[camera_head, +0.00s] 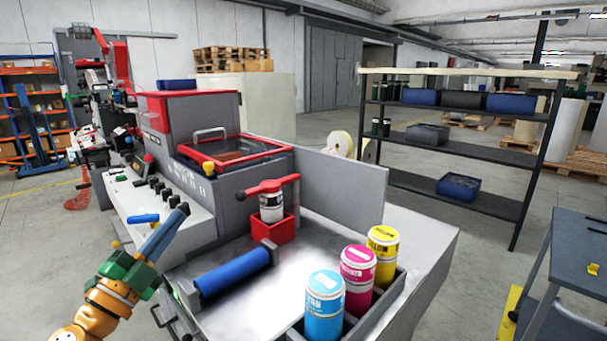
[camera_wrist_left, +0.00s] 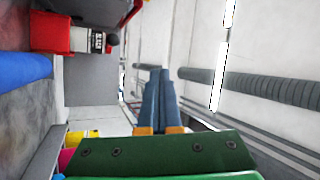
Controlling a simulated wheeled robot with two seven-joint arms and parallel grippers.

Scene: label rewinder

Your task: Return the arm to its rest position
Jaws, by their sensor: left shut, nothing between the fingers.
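My left arm comes in from the lower left in the head view, with orange and green links. Its left gripper (camera_head: 180,211) has long blue-grey fingers pointing up and to the right, in front of the machine's white side panel. In the left wrist view the fingers of the left gripper (camera_wrist_left: 157,75) lie together with nothing between them. The gripper is left of the blue roller (camera_head: 233,273) and appears apart from it. My right gripper is not in view.
The label machine (camera_head: 205,130) stands close ahead. On its bench are a red holder (camera_head: 272,229) with a bottle and a tray with cyan (camera_head: 324,308), magenta (camera_head: 357,280) and yellow (camera_head: 382,255) cans. A shelf (camera_head: 470,153) stands at right. Open floor lies left.

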